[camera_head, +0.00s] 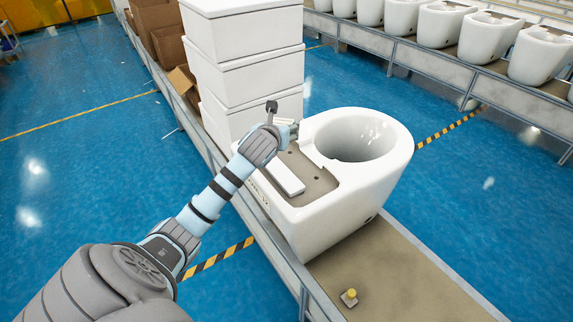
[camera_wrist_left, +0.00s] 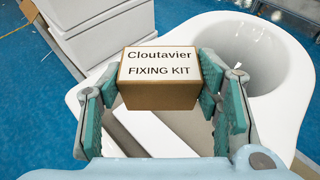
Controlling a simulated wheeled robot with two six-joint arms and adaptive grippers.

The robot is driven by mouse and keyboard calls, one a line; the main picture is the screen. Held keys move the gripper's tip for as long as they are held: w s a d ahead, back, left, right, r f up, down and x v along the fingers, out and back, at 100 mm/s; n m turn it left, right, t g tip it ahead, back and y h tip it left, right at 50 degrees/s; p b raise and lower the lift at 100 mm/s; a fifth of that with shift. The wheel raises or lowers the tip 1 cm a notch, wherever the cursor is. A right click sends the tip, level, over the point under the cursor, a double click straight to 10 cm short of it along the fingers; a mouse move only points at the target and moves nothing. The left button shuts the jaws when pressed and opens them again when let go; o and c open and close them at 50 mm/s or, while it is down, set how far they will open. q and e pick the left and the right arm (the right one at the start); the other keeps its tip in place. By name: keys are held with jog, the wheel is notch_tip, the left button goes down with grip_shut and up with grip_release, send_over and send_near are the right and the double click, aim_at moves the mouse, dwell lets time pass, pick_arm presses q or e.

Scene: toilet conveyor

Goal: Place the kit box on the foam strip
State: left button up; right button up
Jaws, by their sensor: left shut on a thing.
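The kit box (camera_wrist_left: 158,95) is a small brown carton with a white top label reading "Cloutavier FIXING KIT". In the left wrist view it sits between the green-padded fingers of my left gripper (camera_head: 281,131), which is shut on it. The box is hard to make out in the head view. The white foam strip (camera_head: 284,174) lies on the brown recessed deck of the white toilet, below and nearer than the gripper. In the wrist view the foam strip (camera_wrist_left: 142,133) shows below the box, partly hidden by it. My right gripper is not in view.
The white toilet (camera_head: 350,200) stands on a conveyor (camera_head: 395,275), its open bowl right of the deck. Stacked white boxes (camera_head: 245,50) stand close behind the gripper. A yellow button (camera_head: 350,296) is on the conveyor in front. More toilets line the conveyor at the back.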

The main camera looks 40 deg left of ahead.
pick_arm(q)
jog(key=b, duration=0.1)
send_over(281, 172)
jog(key=s, duration=0.3)
notch_tip(281, 172, down, 6)
jog(key=f, duration=0.1)
jog(key=w+f, duration=0.1)
jog(key=f+b, duration=0.1)
jog(key=f, duration=0.1)
jog(key=shift+w, duration=0.35)
jog(key=shift+w+f+b, duration=0.2)
jog(key=shift+w+f, duration=0.1)
jog(key=shift+f, duration=0.35)
jog(key=shift+w+f+b, duration=0.15)
jog(key=shift+w+f, duration=0.1)
jog(key=shift+f, duration=0.35)
jog(key=shift+s+r, duration=0.3)
jog(key=shift+s, duration=0.25)
jog(key=o, duration=1.2)
jog(key=shift+w+f, duration=0.2)
jog(key=shift+f, duration=0.05)
jog(key=shift+o, duration=0.2)
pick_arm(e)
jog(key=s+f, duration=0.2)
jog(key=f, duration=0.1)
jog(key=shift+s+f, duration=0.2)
pick_arm(q)
jog(key=shift+r, duration=0.1)
